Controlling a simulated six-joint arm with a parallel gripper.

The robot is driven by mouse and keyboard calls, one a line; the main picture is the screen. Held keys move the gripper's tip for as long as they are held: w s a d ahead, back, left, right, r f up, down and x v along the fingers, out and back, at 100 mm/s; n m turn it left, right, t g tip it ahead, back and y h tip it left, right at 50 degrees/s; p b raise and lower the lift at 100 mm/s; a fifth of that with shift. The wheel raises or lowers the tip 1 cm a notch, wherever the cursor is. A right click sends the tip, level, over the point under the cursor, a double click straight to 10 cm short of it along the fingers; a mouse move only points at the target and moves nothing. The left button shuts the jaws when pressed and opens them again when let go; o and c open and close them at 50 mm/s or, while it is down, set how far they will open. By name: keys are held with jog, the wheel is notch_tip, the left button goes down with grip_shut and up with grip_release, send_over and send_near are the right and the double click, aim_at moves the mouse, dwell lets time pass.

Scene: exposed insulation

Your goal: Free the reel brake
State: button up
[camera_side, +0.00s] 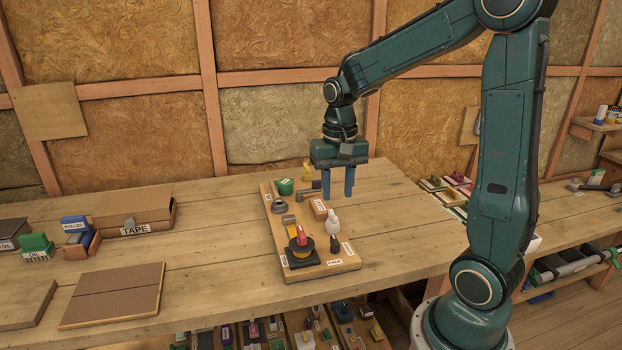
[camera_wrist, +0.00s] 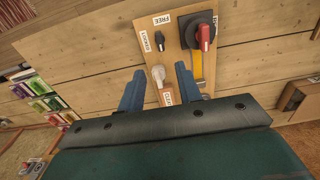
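A wooden board (camera_side: 318,262) on the bench carries several fittings. A white knob (camera_side: 332,222) is behind the black one. Which part is the brake I cannot tell. My gripper (camera_side: 337,196) is open and empty, above the board's back half. In the wrist view the white knob (camera_wrist: 158,74) appears between the fingers.
At the board's back are a green round part (camera_side: 285,186), a grey ring (camera_side: 279,206) and a reddish block (camera_side: 318,207). Left on the bench are a TAPE box (camera_side: 134,211) and a flat brown panel (camera_side: 113,295). The bench right of the board is clear.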

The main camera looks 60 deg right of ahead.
aim_at(335, 240)
notch_tip(335, 240, down, 13)
jog(key=shift+f, duration=0.15)
dwell(0.6)
jog(key=shift+c, duration=0.2)
grip_shut()
